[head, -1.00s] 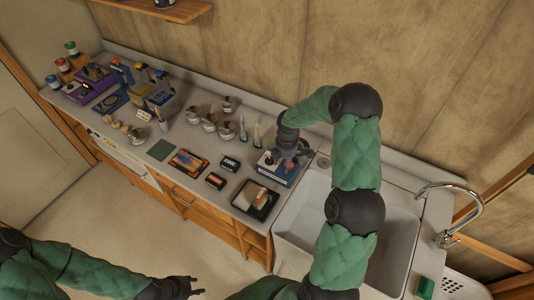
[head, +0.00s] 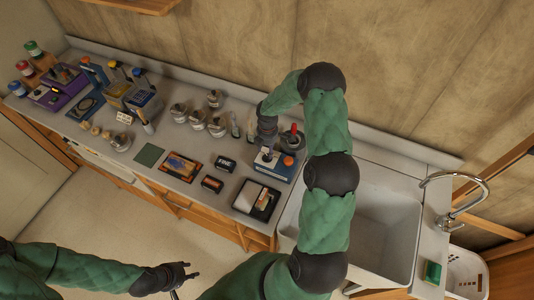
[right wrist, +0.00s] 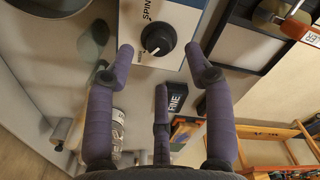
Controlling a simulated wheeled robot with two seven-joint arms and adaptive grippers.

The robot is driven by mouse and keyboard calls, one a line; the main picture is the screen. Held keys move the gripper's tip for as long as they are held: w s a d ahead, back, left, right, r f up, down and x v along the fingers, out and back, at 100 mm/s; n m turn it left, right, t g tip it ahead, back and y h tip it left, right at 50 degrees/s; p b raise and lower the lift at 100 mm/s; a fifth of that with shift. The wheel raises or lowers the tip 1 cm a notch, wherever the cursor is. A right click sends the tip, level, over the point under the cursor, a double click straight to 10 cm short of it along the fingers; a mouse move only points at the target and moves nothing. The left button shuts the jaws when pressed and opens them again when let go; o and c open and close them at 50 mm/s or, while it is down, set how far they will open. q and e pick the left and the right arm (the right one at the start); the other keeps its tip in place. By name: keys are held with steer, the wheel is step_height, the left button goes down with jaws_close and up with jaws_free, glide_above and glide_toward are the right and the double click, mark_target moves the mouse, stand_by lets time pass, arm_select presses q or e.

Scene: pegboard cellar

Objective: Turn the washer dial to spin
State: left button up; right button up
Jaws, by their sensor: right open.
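The washer dial (right wrist: 158,38) is a round black knob with a white pointer mark on a white panel with a blue edge. The word SPIN is printed beside it in the right wrist view. In the head view the dial's box (head: 266,168) stands at the right end of the counter, by the sink; the dial itself is hard to make out there. My right gripper (right wrist: 160,52) is open and empty, its two fingertips on either side of the dial's near edge with gaps. My left gripper (head: 186,272) hangs away from the counter, at lower left.
A black tray (head: 257,200) and a small black box marked FINE (head: 224,163) sit near the dial box. Several jars (head: 197,121) stand along the counter. The sink (head: 385,230) lies right of it. A red-handled item (head: 293,130) stands close behind.

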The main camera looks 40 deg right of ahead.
mark_target(267, 156)
steer(key=shift+w+f, duration=0.1)
steer(key=shift+f, duration=2.3)
jaws_close()
